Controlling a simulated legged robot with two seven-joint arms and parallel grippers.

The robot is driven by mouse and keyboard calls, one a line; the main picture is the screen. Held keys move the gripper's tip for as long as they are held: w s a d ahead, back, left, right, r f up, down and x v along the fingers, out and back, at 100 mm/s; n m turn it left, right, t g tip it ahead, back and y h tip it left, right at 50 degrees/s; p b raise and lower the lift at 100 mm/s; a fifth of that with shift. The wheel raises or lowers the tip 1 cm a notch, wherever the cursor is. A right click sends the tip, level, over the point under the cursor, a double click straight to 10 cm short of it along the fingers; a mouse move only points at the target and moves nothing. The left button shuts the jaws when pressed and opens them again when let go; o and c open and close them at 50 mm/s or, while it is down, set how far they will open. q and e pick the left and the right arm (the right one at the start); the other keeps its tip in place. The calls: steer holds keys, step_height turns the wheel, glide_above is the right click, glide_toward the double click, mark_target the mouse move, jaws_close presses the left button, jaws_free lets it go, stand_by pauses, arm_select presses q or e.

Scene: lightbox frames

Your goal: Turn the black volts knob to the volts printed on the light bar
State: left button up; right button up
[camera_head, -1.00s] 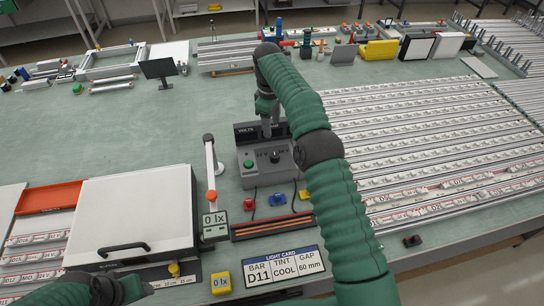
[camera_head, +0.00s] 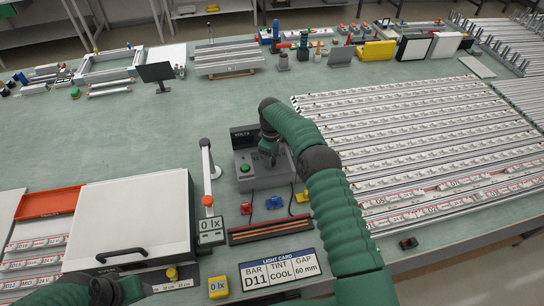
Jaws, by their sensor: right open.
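The grey power supply box (camera_head: 245,184) stands mid-table with a green button (camera_head: 245,168) on its top and a panel marked VOLTS (camera_head: 242,133) at its back. My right gripper (camera_head: 272,163) points down over the box, at the place of the black volts knob, and hides the knob. Its jaws are open; I cannot tell whether they touch the knob. The light card (camera_head: 283,270) reads BAR D11, TINT COOL, GAP 60 mm. Light bars lie in rows on the right rack (camera_head: 420,140); their printed volts are too small to read. My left gripper (camera_head: 120,292) is at the bottom left edge, its jaws unclear.
A white lightbox (camera_head: 135,215) with a black handle is at left. Red, blue and yellow plugs lie before the box. Open table lies behind it.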

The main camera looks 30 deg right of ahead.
steer(key=shift+a+r, duration=0.1)
steer(key=shift+a, duration=0.4)
steer(key=c, duration=0.8)
jaws_close()
arm_select(q)
steer(key=shift+a, duration=0.3)
arm_select(e)
steer(key=shift+d, duration=0.2)
arm_select(q)
steer(key=shift+f, duration=0.1)
